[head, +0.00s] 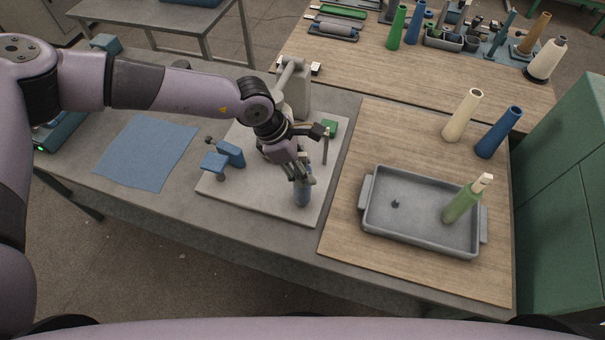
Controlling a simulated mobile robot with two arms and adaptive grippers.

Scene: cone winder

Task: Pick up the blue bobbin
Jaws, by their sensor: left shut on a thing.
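The blue bobbin (303,194) stands roughly upright over the front part of the pale base plate (265,201). My left gripper (302,178) reaches it from above and is shut on its upper part, so the top is partly hidden. I cannot tell whether the bobbin's bottom touches the plate. My right gripper is not in view.
A grey tray (370,215) holds a green cone (462,204). A cream cone (463,115) and a blue cone (498,132) stand behind it. A winder with blue parts (222,158) is left of the gripper. A blue cloth (146,152) lies flat farther left.

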